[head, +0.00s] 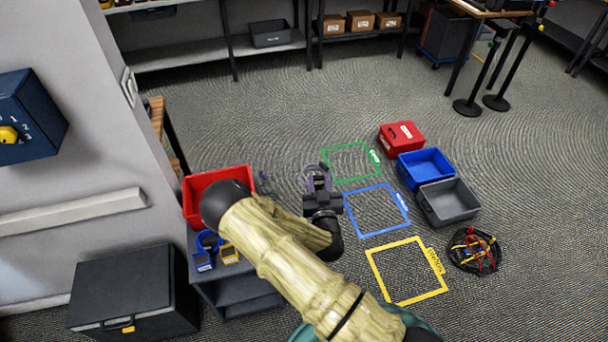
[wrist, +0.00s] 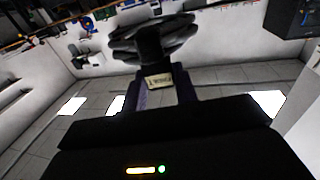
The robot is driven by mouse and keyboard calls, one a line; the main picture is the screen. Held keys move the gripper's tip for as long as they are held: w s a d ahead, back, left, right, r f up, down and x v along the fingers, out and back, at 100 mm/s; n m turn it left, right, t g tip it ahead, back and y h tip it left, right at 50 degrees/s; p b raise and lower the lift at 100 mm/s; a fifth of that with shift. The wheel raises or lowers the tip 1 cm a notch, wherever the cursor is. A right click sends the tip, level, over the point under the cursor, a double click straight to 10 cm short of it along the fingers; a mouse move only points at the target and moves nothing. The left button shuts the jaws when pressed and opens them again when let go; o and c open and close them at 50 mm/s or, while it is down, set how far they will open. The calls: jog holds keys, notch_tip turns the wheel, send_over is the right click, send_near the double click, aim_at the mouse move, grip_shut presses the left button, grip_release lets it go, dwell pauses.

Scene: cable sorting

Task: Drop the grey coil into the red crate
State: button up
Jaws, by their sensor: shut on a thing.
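My gripper (head: 318,182) is shut on the grey coil (wrist: 125,45) and holds it up in the air over the floor. In the wrist view the coil is a bundle of dark grey loops between the fingertips (wrist: 160,72), with a small pale tag below it. In the head view the coil shows only as a thin greyish ring at the fingers. The open red crate (head: 220,177) stands on a dark cart to the left of my gripper, apart from it. My arm hides the crate's right front part and much of its inside.
Blue coils with yellow tags (head: 205,252) lie on the cart (head: 236,292) in front of the red crate. To the right, a red box (head: 402,139), a blue crate (head: 425,168) and a grey crate (head: 448,203) stand by taped floor squares. Tangled cables (head: 473,250) lie nearby.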

jog(key=s+d+r+h+p, duration=0.1)
jog(key=s+d+r+p, duration=0.2)
jog(key=d+r+p, duration=0.5)
jog(key=p, duration=0.3)
jog(key=shift+s+d+r+m+p, duration=0.3)
jog(key=shift+r, duration=0.05)
jog(key=shift+w, duration=0.1)
